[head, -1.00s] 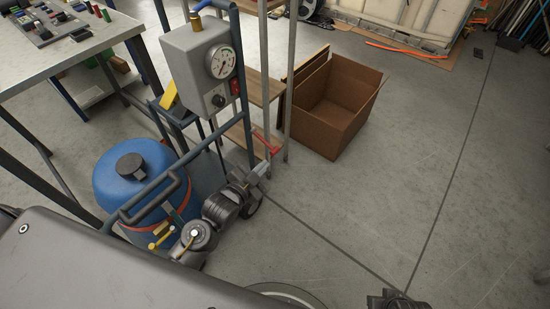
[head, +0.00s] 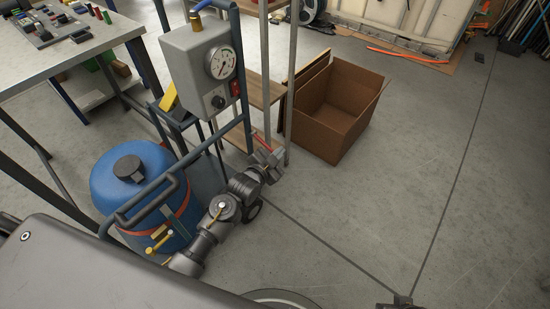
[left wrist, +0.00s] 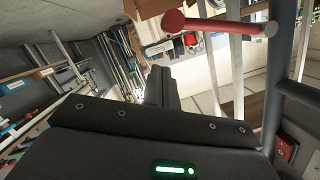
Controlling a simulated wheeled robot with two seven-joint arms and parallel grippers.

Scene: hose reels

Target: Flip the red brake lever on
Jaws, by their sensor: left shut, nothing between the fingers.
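The red brake lever (left wrist: 222,26) is in the left wrist view, a bar with a round knob at its left end, beside a blue-grey post of the cart frame (left wrist: 285,72). In the head view only a bit of the lever (head: 259,136) shows, just behind my left gripper (head: 269,160). My left gripper is shut and empty, close to the lever in the head view. In the left wrist view its fingers (left wrist: 161,86) are together, below and left of the knob; I see no contact. A dark part at the head view's bottom edge may be my right gripper (head: 396,301); its jaws are unclear.
The cart carries a grey gauge box (head: 203,67) and a blue tank (head: 112,187). A workbench (head: 68,62) stands at left. A shelf (head: 266,92) and an open cardboard box (head: 345,135) stand behind the gripper.

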